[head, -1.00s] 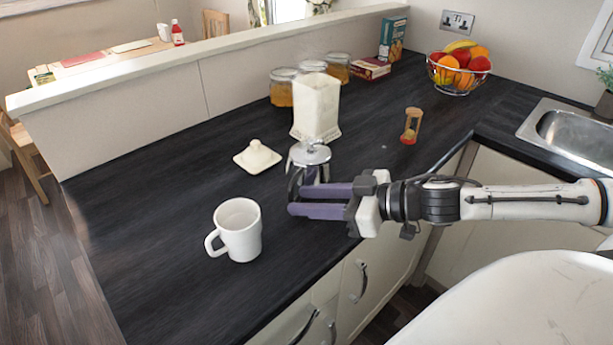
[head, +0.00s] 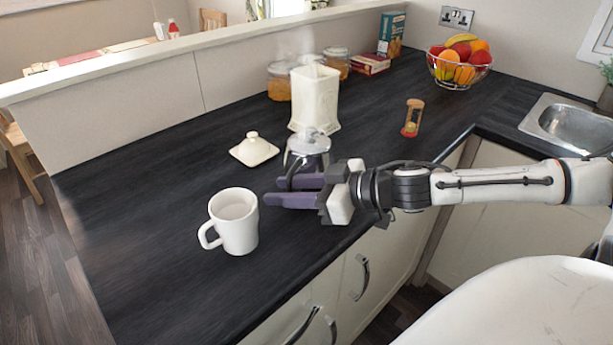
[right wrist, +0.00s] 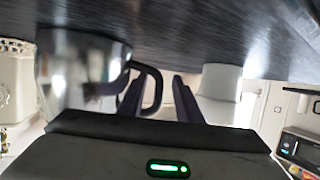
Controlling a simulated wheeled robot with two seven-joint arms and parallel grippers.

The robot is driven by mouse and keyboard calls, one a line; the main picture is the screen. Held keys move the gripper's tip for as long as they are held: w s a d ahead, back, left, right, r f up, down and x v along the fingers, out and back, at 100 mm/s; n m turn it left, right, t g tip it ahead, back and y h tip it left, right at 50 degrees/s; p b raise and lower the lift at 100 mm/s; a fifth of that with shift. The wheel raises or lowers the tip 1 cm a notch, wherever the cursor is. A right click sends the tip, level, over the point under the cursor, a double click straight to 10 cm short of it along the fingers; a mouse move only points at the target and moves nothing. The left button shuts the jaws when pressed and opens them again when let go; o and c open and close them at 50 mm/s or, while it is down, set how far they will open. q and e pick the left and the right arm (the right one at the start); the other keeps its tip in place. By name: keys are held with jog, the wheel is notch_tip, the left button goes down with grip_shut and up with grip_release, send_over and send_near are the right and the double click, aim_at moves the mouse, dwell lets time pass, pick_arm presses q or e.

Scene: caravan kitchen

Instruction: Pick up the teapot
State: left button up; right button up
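The teapot (head: 308,142) is shiny metal and stands on the dark worktop, in front of the white canister. My right gripper (head: 267,190) covers its lower part in the head view. In the right wrist view the metal body (right wrist: 82,75) is at the left. Its black handle (right wrist: 156,88) shows between the two purple fingers of my right gripper (right wrist: 158,85), which are apart. I cannot tell whether either finger touches the handle. My left gripper is not in view.
A white mug (head: 235,222) stands just left of my right fingertips. A cream lid (head: 254,149) lies behind it. The white canister (head: 315,97) is close behind the teapot. An hourglass (head: 411,118) and a fruit basket (head: 459,65) stand to the right. The worktop's front left is clear.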

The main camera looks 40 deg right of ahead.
jog(key=shift+w+f+b, duration=0.15)
jog(key=shift+w+b, duration=0.25)
jog(key=shift+b, duration=0.05)
jog(key=shift+w+a, duration=0.1)
jog(key=shift+w, duration=0.25)
jog(key=shift+p+x, duration=0.5)
jog(key=shift+x, duration=0.3)
jog(key=shift+a, duration=0.1)
grip_shut()
jog(key=shift+s, duration=0.1)
jog(key=shift+s+a+f, duration=0.1)
jog(key=shift+f, duration=0.1)
jog(key=shift+r, duration=0.1)
dwell(0.3)
